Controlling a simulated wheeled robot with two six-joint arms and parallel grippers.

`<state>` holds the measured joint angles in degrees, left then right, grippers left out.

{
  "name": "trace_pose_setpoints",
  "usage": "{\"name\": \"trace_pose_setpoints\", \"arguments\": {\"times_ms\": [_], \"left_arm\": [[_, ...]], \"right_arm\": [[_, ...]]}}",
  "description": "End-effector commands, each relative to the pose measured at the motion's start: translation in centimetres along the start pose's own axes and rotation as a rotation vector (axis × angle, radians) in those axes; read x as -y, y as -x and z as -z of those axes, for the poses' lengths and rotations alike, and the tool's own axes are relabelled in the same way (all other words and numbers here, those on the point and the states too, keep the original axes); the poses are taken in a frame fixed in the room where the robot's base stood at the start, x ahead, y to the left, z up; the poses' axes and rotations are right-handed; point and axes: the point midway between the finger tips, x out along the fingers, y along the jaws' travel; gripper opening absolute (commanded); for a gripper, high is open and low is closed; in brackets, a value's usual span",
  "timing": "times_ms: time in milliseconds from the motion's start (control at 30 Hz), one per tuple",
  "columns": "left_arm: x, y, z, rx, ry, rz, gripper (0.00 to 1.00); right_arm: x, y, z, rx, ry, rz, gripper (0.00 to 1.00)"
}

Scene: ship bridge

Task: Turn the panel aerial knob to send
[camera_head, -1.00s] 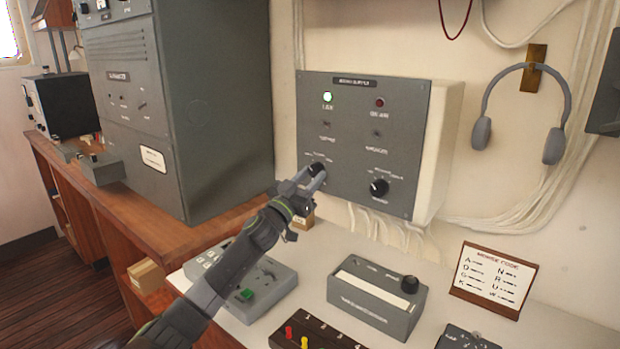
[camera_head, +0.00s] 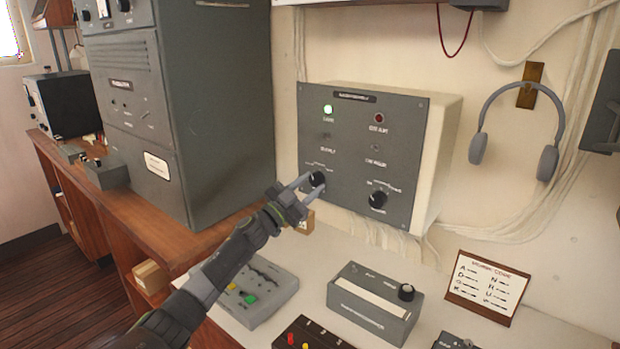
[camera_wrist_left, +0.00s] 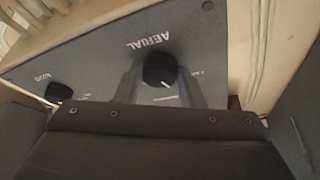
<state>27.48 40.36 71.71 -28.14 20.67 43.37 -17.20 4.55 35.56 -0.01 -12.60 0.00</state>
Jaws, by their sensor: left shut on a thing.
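The grey panel (camera_head: 348,150) on the wall carries two black knobs low down. The aerial knob (camera_head: 317,179) is the lower left one. My left gripper (camera_head: 308,183) is shut on it, one finger on each side. In the left wrist view the panel appears upside down, and the aerial knob (camera_wrist_left: 160,70) sits between my two fingers (camera_wrist_left: 160,88) by the word AERIAL. Its white pointer line points down and slightly right in that picture. The position labels are too small or partly hidden to read. My right gripper is not in view.
The other knob (camera_head: 377,200) is close on the right. A green lamp (camera_head: 327,109) is lit above. Below, the desk holds a grey box with a knob (camera_head: 375,305) and a grey unit with coloured buttons (camera_head: 250,290). A tall grey cabinet (camera_head: 215,110) stands to the left.

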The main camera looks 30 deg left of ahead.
Motion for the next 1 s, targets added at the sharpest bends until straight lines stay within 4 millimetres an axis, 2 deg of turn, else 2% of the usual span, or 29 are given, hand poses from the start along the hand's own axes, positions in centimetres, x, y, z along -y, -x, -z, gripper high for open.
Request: {"name": "trace_pose_setpoints", "arguments": {"times_ms": [33,200,1000], "left_arm": [[0.3,-0.2,0.3,0.002,-0.044,-0.017,0.12],[0.5,-0.1,0.3,0.001,-0.193,-0.080,0.12],[1.0,-0.2,0.6,0.000,-0.856,-0.355,0.12]], "right_arm": [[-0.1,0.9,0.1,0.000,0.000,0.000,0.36],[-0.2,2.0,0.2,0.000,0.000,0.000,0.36],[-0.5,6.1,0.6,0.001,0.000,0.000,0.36]]}}
